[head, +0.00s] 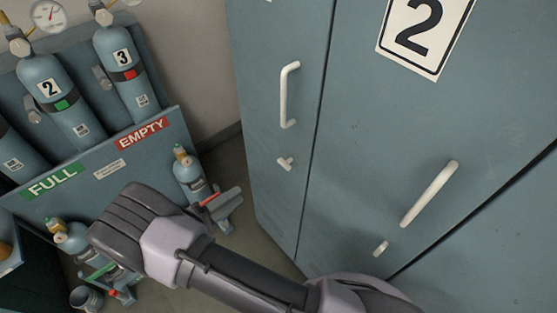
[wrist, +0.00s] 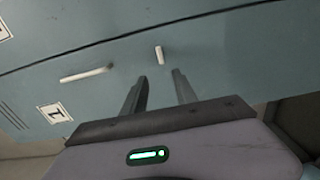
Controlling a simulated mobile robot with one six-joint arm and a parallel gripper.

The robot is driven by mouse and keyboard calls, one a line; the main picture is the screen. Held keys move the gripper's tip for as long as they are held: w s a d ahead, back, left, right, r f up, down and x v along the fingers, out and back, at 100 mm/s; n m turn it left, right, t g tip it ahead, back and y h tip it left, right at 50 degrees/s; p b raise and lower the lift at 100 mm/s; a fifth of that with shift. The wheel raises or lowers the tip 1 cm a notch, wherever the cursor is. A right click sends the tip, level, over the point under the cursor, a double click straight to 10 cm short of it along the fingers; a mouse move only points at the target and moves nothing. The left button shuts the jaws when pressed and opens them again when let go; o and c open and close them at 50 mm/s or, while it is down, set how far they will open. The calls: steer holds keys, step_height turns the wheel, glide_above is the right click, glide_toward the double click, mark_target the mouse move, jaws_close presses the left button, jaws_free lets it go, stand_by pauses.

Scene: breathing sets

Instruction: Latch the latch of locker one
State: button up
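Locker one shows in the wrist view, turned on its side, with its "1" label (wrist: 55,112) at the lower left. Its white handle (wrist: 88,75) is left of centre, and its small white latch (wrist: 159,55) lies crosswise to the handle. My gripper (wrist: 160,76) is open and empty. Its two fingers point toward the door, and the latch appears just beyond and between the fingertips, with no contact visible. In the head view the door left of locker two has a matching handle (head: 288,95) and crosswise latch (head: 286,163). I cannot make out my fingers there.
Locker two's handle (head: 429,194) and lengthwise latch (head: 380,248) are at the right. A cylinder rack (head: 100,175) with FULL and EMPTY signs stands at the left.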

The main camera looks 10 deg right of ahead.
steer(key=b+x, duration=0.2)
steer(key=x, duration=1.4)
steer(key=shift+d, duration=0.4)
steer(key=shift+c, duration=0.4)
jaws_close()
